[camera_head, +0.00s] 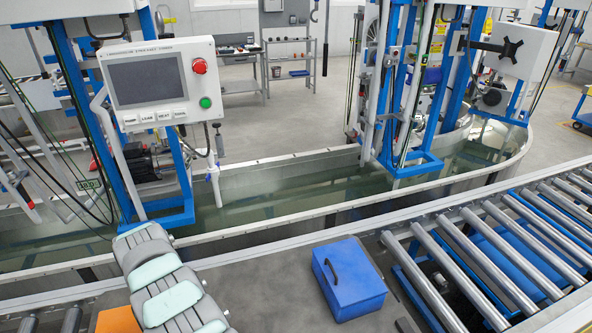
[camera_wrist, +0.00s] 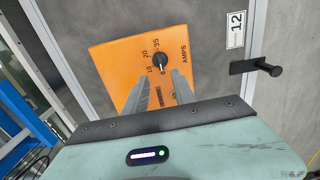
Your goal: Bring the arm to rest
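In the wrist view, the two grey fingers of my gripper (camera_wrist: 160,77) stand apart with a gap between them, and nothing is held in it. Beyond the fingertips is an orange panel (camera_wrist: 110,62) marked AMPS with 10, 20 and 35. A small dark knob with a light pointer (camera_wrist: 160,61) sits on it, just past the gap. How far the fingertips are from the panel is hard to tell. In the head view, my grey and pale green arm reaches down at the lower left beside an orange piece (camera_head: 118,320). My gripper does not show there.
A blue box with a handle (camera_head: 347,279) stands on the grey bench right of my arm. A roller conveyor (camera_head: 480,250) lies further right. Behind is a water tank (camera_head: 290,195) with a control panel (camera_head: 158,82). In the wrist view, a black peg (camera_wrist: 268,68) sticks out near label 12.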

